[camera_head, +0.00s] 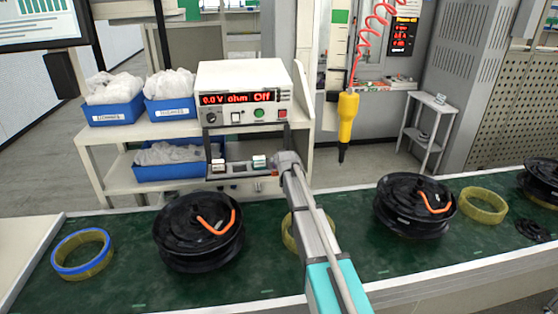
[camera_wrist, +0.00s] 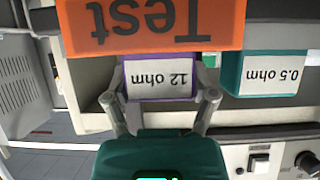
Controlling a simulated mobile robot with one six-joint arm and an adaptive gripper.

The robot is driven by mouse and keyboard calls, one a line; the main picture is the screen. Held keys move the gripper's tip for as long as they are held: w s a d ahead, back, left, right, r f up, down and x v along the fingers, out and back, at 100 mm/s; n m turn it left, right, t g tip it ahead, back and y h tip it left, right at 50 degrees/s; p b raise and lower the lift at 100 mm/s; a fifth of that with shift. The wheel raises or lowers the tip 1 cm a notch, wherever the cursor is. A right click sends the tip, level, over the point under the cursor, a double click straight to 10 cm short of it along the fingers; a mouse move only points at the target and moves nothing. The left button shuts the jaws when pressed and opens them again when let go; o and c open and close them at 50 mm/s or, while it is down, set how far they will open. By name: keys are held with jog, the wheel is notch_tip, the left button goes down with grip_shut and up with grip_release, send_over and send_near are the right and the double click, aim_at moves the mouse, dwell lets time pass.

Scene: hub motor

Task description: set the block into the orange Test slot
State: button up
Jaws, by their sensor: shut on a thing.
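The block (camera_wrist: 160,80), purple-edged with a white "12 ohm" label, is between the two fingers of my gripper (camera_wrist: 162,92) in the wrist view. The label appears upside down. The orange Test slot (camera_wrist: 150,25) shows as an orange panel with inverted "Test" lettering, right against the block's upper edge in the picture. I cannot tell whether the block is inside the slot or in front of it. In the head view my gripper (camera_head: 287,160) is at the right end of the shelf under the meter, and it hides the block.
A teal "0.5 ohm" block (camera_wrist: 268,72) stands right of my gripper in the wrist view. The meter (camera_head: 243,95) reads "0.0 V ohm Off". Blue bins (camera_head: 118,112) stand left. Black hub motors (camera_head: 198,232) and yellow rings (camera_head: 484,205) lie on the green conveyor (camera_head: 120,285). A yellow screwdriver (camera_head: 347,115) hangs right.

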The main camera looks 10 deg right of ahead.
jog(key=o, duration=1.1)
jog(key=shift+r, duration=0.15)
jog(key=p+v, duration=0.6)
jog(key=v, duration=0.6)
jog(key=s+f+g, duration=0.3)
jog(key=s+g, duration=0.1)
jog(key=s, duration=0.7)
jog(key=s+f+g, duration=0.3)
jog(key=s+g, duration=0.1)
jog(key=s, duration=0.8)
jog(key=s+f+g, duration=0.3)
jog(key=s+g, duration=0.1)
jog(key=s, duration=0.8)
jog(key=shift+f, duration=0.4)
